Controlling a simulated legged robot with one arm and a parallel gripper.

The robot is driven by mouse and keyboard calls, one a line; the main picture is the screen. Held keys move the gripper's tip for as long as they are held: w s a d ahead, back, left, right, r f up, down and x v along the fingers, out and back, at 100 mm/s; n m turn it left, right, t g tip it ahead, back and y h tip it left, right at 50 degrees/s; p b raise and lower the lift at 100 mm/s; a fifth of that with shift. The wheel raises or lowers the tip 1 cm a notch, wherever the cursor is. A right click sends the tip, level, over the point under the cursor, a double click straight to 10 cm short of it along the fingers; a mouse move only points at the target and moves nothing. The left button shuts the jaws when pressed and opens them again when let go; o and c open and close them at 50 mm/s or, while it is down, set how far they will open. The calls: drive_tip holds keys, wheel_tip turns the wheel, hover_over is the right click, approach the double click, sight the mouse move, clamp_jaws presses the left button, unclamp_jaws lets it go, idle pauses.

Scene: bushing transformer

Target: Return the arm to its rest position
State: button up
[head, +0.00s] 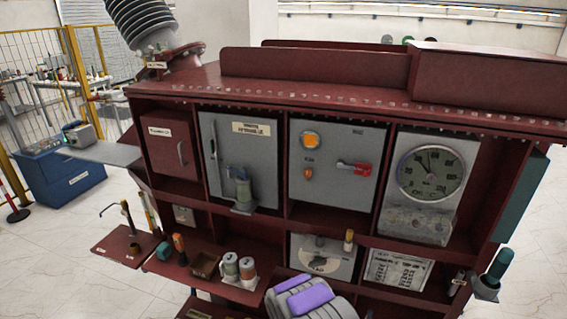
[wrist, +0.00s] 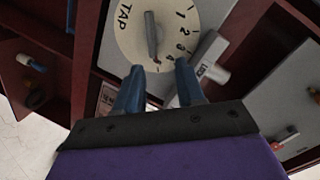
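My gripper (wrist: 158,72) shows in the wrist view as two blue fingers in front of a purple body. The fingers are apart with nothing held between them. They point at the round white TAP dial (wrist: 178,40), whose grey pointer handle (wrist: 151,36) appears just beyond the fingertips. I cannot tell how wide the gap to the handle is. In the head view, my grey and purple arm (head: 308,297) is low in the middle, below the grey panel with the TAP dial (head: 318,265). The fingers cannot be made out there.
A grey lock lever (wrist: 208,57) sits right of the dial. The dark red cabinet (head: 200,193) surrounds the panels, with a gauge (head: 431,173) at upper right. A shelf at left holds two canisters (head: 239,268). Floor is open at left, beside a blue cabinet (head: 62,180).

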drive_tip(key=s+d+r+n+g+y+b, duration=0.1)
drive_tip(key=s+r+n+g+y+b, duration=0.3)
drive_tip(key=r, duration=1.1)
drive_tip(key=s+r+n+g+p, duration=0.25)
drive_tip(key=s+r+g, duration=0.2)
drive_tip(key=s, duration=0.55)
drive_tip(key=s+d+r+n+g+b, duration=0.1)
drive_tip(key=s+r+n+g, duration=0.1)
drive_tip(key=s, duration=1.1)
drive_tip(key=s+d+r+n+g+b, duration=0.1)
drive_tip(key=s+r+n+g, duration=0.2)
drive_tip(key=s, duration=1)
drive_tip(key=s+d+r+n+g+b, duration=0.1)
drive_tip(key=s+r, duration=0.4)
drive_tip(key=s, duration=0.9)
drive_tip(key=shift+r+n+g, duration=0.35)
drive_tip(key=shift+n+g, duration=0.5)
drive_tip(key=shift+g, duration=0.2)
